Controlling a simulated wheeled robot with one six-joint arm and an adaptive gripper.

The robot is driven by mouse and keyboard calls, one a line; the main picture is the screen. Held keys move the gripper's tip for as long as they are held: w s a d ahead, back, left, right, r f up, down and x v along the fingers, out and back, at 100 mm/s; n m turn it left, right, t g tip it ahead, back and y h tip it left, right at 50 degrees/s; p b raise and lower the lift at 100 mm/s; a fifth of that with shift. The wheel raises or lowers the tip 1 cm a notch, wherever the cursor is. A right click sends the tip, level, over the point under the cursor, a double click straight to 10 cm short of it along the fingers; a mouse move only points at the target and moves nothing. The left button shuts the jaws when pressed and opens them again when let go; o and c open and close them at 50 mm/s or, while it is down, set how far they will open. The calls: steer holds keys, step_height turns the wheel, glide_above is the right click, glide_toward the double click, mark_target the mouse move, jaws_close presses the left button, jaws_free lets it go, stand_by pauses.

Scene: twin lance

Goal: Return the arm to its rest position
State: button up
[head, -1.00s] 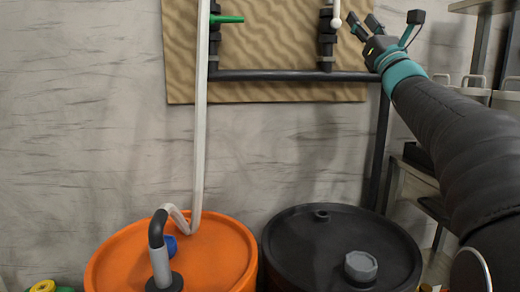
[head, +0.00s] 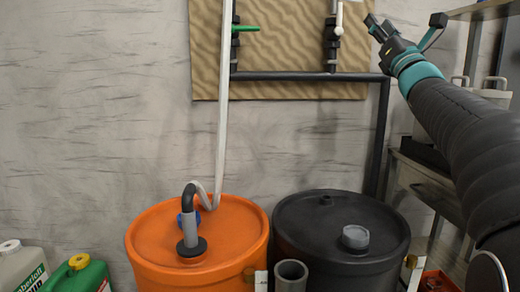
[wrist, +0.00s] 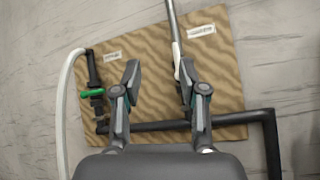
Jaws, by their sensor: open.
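My gripper (head: 404,32) is raised at the upper right of the head view, at the end of my dark sleeved arm. Its fingers are apart and nothing is between them. In the wrist view my gripper (wrist: 158,82) points toward a tan wavy-patterned board (wrist: 155,75) on the wall. The board also shows in the head view (head: 285,50). A white-handled valve (head: 335,30) is near the gripper, and a green-handled valve (head: 245,29) is further left. I cannot tell from these views how far the fingers are from the white handle.
An orange drum (head: 225,245) with a white hose (head: 222,110) stands below the board, next to a black drum (head: 345,245). A grey shelf (head: 425,175) stands at the right. A green canister (head: 80,276) and a pale canister (head: 22,268) are at lower left.

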steer(key=w+d+f+m+g+h, duration=0.2)
steer(key=d+f+m+h, duration=0.3)
steer(key=m, duration=0.3)
steer(key=w+d+f+m+g+h, duration=0.2)
steer(key=w+f+m+h, duration=0.15)
steer(key=f+m, duration=0.4)
steer(key=s+f+m+g+h, duration=0.1)
steer(key=s+f+m+g, duration=0.25)
steer(key=f+m, duration=0.4)
steer(key=s+f+m+g+h, duration=0.25)
steer(key=f+m+g, duration=0.2)
steer(key=f, duration=0.55)
steer(key=s+a+f+m+g+y, duration=0.2)
steer(key=s+a+f+m+g, duration=0.25)
steer(key=s+f, duration=0.45)
steer(key=s+a+f+m+g+y, duration=0.25)
steer(key=s+a+f+m, duration=0.2)
steer(key=s+f, duration=0.5)
steer(key=s+a+f, duration=0.2)
steer(key=s+a, duration=0.2)
steer(key=s, duration=0.3)
steer(key=s+a+f+g+y, duration=0.1)
steer(key=s+a+f, duration=0.2)
steer(key=s+a, duration=0.2)
steer(key=s, duration=0.3)
steer(key=shift+a, duration=0.25)
